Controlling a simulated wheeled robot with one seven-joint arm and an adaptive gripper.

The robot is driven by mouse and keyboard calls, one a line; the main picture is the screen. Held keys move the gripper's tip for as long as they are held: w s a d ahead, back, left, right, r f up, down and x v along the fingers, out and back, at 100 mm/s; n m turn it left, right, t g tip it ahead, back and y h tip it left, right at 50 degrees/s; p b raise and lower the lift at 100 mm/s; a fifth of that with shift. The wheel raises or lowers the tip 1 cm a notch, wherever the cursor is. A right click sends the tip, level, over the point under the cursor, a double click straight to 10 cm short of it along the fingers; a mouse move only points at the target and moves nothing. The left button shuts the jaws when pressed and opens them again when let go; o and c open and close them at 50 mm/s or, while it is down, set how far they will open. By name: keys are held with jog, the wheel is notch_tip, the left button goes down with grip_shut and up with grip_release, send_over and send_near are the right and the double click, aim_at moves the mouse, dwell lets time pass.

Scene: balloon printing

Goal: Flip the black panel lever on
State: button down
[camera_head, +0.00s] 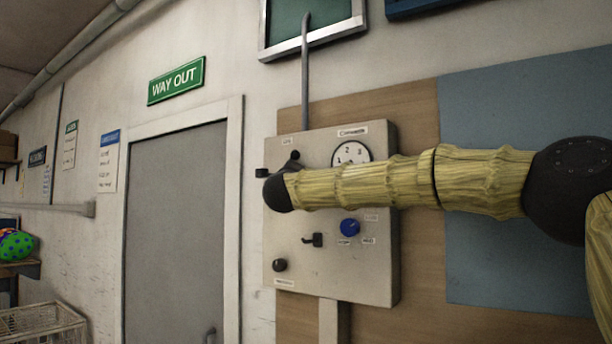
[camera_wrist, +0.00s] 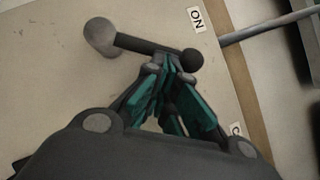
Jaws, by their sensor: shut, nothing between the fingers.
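The black panel lever (camera_wrist: 147,45) has a grey round base and a rod ending in a black ball, and shows in the wrist view. The rod runs right and slightly down from the base, with its ball end below an "ON" label (camera_wrist: 197,18). My gripper (camera_wrist: 170,68) is shut and empty, its teal fingers meeting at the rod near the ball. I cannot tell whether they touch it. In the head view my arm crosses the panel (camera_head: 350,275), and its wrist end hides much of the lever area. A black ball (camera_head: 295,155) shows just above it.
The panel also carries a round dial (camera_head: 351,153), a blue knob (camera_head: 349,228), a small black switch (camera_head: 313,240) and a black knob (camera_head: 279,265). A grey pipe (camera_head: 305,85) rises from its top. A grey door (camera_head: 175,230) stands to the left.

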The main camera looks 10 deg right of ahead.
jog(key=shift+n+g+y, duration=0.3)
jog(key=shift+n+y, duration=0.2)
jog(key=shift+n, duration=0.4)
jog(key=shift+w+a+r+p, duration=0.3)
jog(key=shift+w+a+r, duration=0.2)
jog(key=shift+r, duration=0.25)
jog(key=shift+w+a+r+p, duration=0.25)
jog(key=shift+w+a+r, duration=0.2)
jog(key=shift+r, duration=0.3)
jog(key=shift+a, duration=0.1)
jog(key=s+d+b, duration=0.1)
jog(key=s+b, duration=0.6)
jog(key=s, duration=0.6)
jog(key=shift+d+f, duration=0.15)
jog(key=shift+d, duration=0.2)
